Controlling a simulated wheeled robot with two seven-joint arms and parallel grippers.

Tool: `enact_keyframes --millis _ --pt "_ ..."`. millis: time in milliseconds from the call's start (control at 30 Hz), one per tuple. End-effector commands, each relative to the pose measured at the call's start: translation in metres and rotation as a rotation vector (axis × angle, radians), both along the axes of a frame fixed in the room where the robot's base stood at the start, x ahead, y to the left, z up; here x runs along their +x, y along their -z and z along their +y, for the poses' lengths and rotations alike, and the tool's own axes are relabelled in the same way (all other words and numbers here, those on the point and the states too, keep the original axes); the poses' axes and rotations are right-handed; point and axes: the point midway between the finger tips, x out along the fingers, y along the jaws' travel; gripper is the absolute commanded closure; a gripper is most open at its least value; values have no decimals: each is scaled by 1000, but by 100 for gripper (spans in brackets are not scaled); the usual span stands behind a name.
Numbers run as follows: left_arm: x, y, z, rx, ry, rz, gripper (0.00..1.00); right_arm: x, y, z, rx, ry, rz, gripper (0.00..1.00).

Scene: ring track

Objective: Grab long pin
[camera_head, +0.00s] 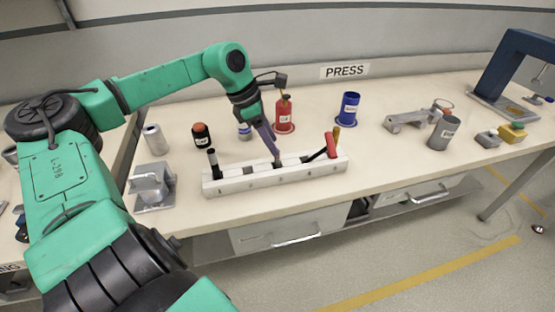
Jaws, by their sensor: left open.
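A white rack (232,181) lies along the front of the bench and holds several upright tools. I cannot tell for sure which is the long pin. My left gripper (270,146) is open and points down over the rack's middle, its fingertips close to the rack's top. The gripper hides part of what is there. My right gripper is not in view.
Behind the rack stand a red oil can (284,116), a blue cup (348,107) and a black bottle with an orange top (201,136). A metal holder (152,188) is left of the rack. A grey cup (443,133) and blue press (507,67) are at right.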

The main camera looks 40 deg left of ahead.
Motion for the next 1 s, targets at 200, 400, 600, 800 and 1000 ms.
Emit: enact_keyframes --millis 200,400,600,800,1000 --pt "6 36 -8 1 -1 6 45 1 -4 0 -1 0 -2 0" --pt "10 44 -12 -2 -1 0 45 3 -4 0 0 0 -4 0" --pt "10 44 -12 -2 -1 0 68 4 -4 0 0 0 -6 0" --pt "10 43 -12 -2 -1 -1 100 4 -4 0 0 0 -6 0" --pt "10 43 -12 -2 -1 -1 100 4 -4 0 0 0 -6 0"
